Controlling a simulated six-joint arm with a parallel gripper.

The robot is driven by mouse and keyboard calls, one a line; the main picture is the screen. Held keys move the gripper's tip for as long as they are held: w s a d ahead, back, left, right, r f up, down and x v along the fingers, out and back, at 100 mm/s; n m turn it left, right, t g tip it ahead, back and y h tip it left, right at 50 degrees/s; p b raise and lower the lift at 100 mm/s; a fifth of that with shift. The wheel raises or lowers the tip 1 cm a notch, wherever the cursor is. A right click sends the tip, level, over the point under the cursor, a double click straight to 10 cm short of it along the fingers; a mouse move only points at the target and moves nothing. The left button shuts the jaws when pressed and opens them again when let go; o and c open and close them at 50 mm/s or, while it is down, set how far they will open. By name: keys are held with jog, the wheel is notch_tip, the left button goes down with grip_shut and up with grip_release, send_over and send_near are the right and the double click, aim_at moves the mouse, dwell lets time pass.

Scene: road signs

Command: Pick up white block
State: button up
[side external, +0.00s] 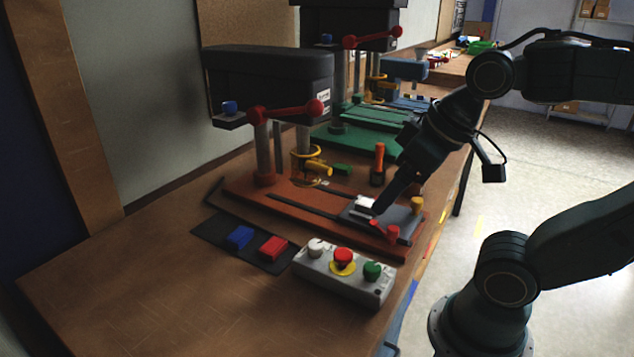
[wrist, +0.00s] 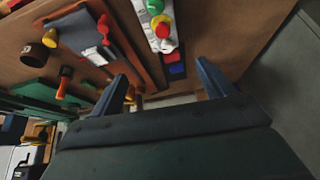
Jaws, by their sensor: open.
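The white block (side external: 365,203) rests on a grey plate (side external: 399,221) on the red-brown base of the nearest press. It also shows in the wrist view (wrist: 96,56), up and left of my fingers. My gripper (side external: 377,209) points down and left, its tip appearing close beside the block in the side view. In the wrist view its two fingers (wrist: 161,75) are spread apart with nothing held between them, and the block lies outside them. I cannot tell the exact height of the fingertips above the plate.
A control box (side external: 343,272) with white, red and green knobs stands in front. A blue block (side external: 240,237) and a red block (side external: 273,248) lie on a dark mat. The press head (side external: 270,80) and an orange-handled tool (side external: 379,165) rise nearby. The front left table is clear.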

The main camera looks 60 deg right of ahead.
jog(key=w+d+m+g, duration=0.3)
jog(key=w+d+m, duration=0.5)
jog(key=m, duration=0.1)
jog(key=m+g, duration=0.3)
jog(key=m, duration=0.6)
send_over(369, 202)
notch_tip(369, 202, down, 4)
jog(key=shift+s+a+r, duration=0.1)
jog(key=shift+a+r, duration=0.05)
notch_tip(369, 202, down, 7)
jog(key=shift+f, duration=0.8)
jog(key=shift+f, duration=2.6)
